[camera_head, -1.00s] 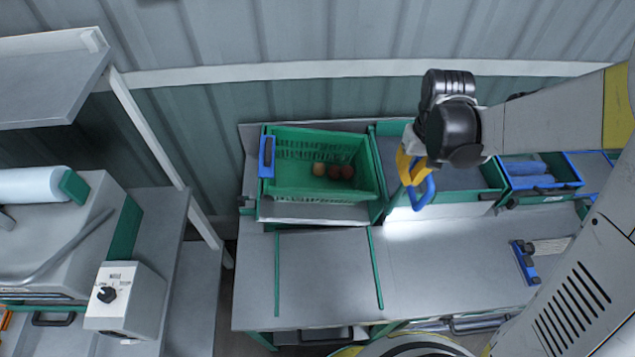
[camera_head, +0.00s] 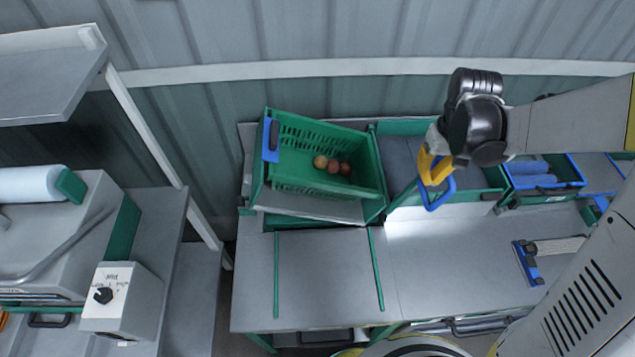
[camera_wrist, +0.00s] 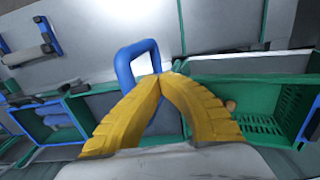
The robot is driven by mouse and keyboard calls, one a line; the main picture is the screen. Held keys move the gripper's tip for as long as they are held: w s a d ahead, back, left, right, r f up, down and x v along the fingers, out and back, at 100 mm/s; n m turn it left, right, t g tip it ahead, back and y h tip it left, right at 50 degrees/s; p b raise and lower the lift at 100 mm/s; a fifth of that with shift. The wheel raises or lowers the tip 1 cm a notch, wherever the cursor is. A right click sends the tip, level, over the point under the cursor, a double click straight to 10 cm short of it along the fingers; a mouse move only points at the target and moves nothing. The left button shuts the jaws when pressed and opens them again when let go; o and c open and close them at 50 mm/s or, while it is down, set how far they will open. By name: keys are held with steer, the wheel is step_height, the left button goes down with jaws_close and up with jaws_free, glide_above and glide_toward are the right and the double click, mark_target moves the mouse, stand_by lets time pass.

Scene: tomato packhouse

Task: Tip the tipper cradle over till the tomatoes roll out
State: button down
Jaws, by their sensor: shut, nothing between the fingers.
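The tipper cradle (camera_head: 315,204) holds a green slotted crate (camera_head: 298,182) and stands tilted, its left end raised and its right end low. Several red and orange tomatoes (camera_head: 334,167) lie together inside the crate; one tomato (camera_wrist: 230,105) shows in the wrist view beside a finger. A blue loop handle (camera_head: 437,196) stands right of the crate, and also shows in the wrist view (camera_wrist: 124,68). My yellow-fingered gripper (camera_head: 430,180) is shut and empty, its tips at the loop. Whether they touch it, the fingers partly hide.
A grey-floored green bin (camera_head: 398,150) lies right of the cradle, behind my gripper. A blue-rimmed tray (camera_head: 540,188) stands further right. A brush (camera_head: 528,262) lies on the bench (camera_head: 455,258), whose front is mostly clear. A boxed machine (camera_head: 125,303) stands at left.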

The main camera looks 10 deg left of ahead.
steer(key=shift+d, duration=0.15)
steer(key=shift+w+d+f+b, duration=0.15)
steer(key=shift+d+f+b, duration=0.2)
steer(key=shift+d, duration=0.4)
steer(key=shift+w+d+f+b, duration=0.25)
steer(key=shift+d+b, duration=0.1)
steer(key=shift+d, duration=0.4)
steer(key=shift+w+d+f+b, duration=0.1)
steer(key=shift+d+f+b, duration=0.25)
steer(key=shift+d, duration=0.4)
steer(key=shift+w+d+f+b, duration=0.15)
steer(key=shift+d+f+b, duration=0.3)
steer(key=shift+d, duration=0.25)
steer(key=shift+w+d+f+b, duration=0.15)
steer(key=shift+d+f+b, duration=0.3)
steer(key=shift+d, duration=0.25)
steer(key=shift+w+d+f+b, duration=0.15)
steer(key=shift+d+f+b, duration=0.3)
steer(key=shift+d, duration=0.25)
steer(key=shift+w+d+f+b, duration=0.2)
steer(key=shift+d+f+b, duration=0.7)
steer(key=shift+d, duration=0.05)
steer(key=shift+w+d+f+b, duration=0.15)
steer(key=shift+d+f+b, duration=0.7)
steer(key=shift+d, duration=0.1)
